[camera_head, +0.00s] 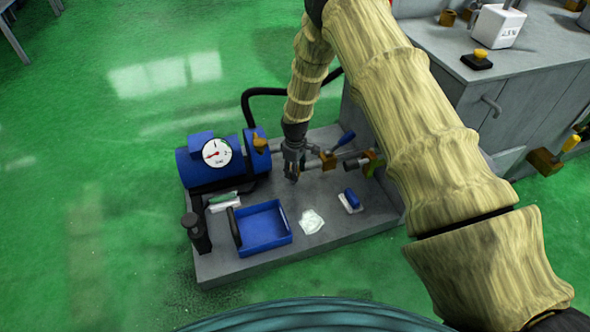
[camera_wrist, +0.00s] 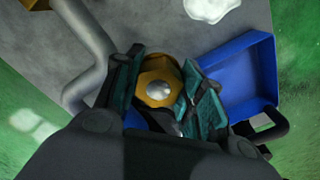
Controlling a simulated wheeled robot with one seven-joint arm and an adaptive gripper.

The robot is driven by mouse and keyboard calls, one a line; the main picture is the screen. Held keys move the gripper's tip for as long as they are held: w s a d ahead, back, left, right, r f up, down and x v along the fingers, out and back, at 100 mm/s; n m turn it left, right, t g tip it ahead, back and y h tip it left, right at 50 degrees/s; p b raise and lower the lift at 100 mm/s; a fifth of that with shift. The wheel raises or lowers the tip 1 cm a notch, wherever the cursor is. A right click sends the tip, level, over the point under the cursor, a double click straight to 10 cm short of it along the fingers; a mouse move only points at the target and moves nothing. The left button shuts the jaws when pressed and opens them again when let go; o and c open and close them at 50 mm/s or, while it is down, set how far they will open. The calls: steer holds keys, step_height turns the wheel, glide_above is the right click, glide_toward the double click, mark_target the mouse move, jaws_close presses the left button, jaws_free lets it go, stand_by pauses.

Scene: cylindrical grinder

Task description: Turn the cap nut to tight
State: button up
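In the wrist view a brass-coloured nut (camera_wrist: 158,75) with a silvery domed centre shows between the two fingers of my gripper (camera_wrist: 162,92). The left finger is close beside it, and the right finger overlaps its lower right edge. I cannot tell whether the fingers press on it or stand around it with a gap. In the head view my gripper (camera_head: 292,170) points down over the grey bench, just left of a brass fitting (camera_head: 328,161) on the pipework. The nut cannot be made out clearly there.
A blue pump (camera_head: 205,168) with a round gauge (camera_head: 217,152) stands left. A blue tray (camera_head: 263,228), a white cloth (camera_head: 312,222), a blue-handled brush (camera_head: 351,200) and a dark bottle (camera_head: 197,234) lie around the bench front. Pipes and a blue lever (camera_head: 346,139) crowd the right side.

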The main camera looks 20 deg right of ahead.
steer(key=shift+r+m+p, duration=0.1)
steer(key=shift+m+p, duration=0.2)
steer(key=shift+p, duration=0.25)
steer(key=shift+r+m+p, duration=0.15)
steer(key=shift+m+p, duration=0.45)
steer(key=shift+p, duration=0.15)
steer(key=m+p, duration=0.4)
steer(key=shift+s+a, duration=0.1)
steer(key=m+p, duration=0.2)
steer(key=m, duration=0.2)
steer(key=shift+a, duration=0.1)
steer(key=shift+a+f+m+p, duration=0.15)
steer(key=shift+m+p, duration=0.2)
steer(key=shift+m, duration=0.75)
steer(key=shift+d+f+m+p, duration=0.1)
steer(key=shift+m+p, duration=0.25)
steer(key=shift+m, duration=0.75)
steer(key=o, duration=1)
